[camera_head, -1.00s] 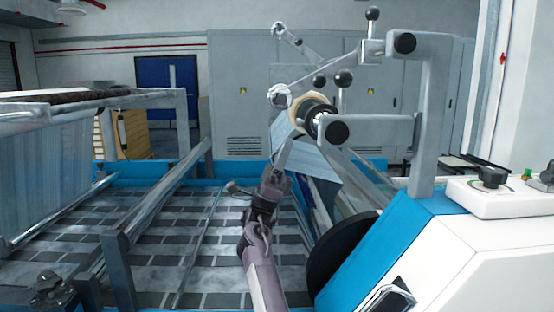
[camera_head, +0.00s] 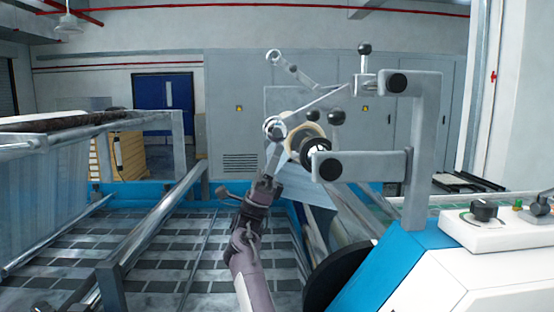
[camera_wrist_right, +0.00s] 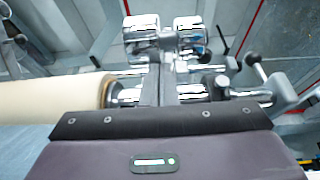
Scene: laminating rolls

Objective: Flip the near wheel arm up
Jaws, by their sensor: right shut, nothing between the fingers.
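The near wheel arm (camera_head: 318,104) is a thin metal bar slanting down and left from its pivot beside a black-knobbed lever, with a shiny metal wheel (camera_head: 275,127) at its low end. My right gripper (camera_head: 272,152) points up just below this wheel, shut and empty. Whether it touches the wheel is unclear. In the right wrist view, the shut fingers (camera_wrist_right: 164,88) reach toward a pair of chrome wheels (camera_wrist_right: 140,36). The far wheel arm (camera_head: 296,68) slants up and left. My left gripper is not in view.
A tan roll (camera_head: 302,132) on a shaft sits right of my gripper; it also shows in the wrist view (camera_wrist_right: 55,100). A grey bracket (camera_head: 418,150) stands on the blue and white machine body (camera_head: 440,275). Metal rails (camera_head: 160,225) cross the left side.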

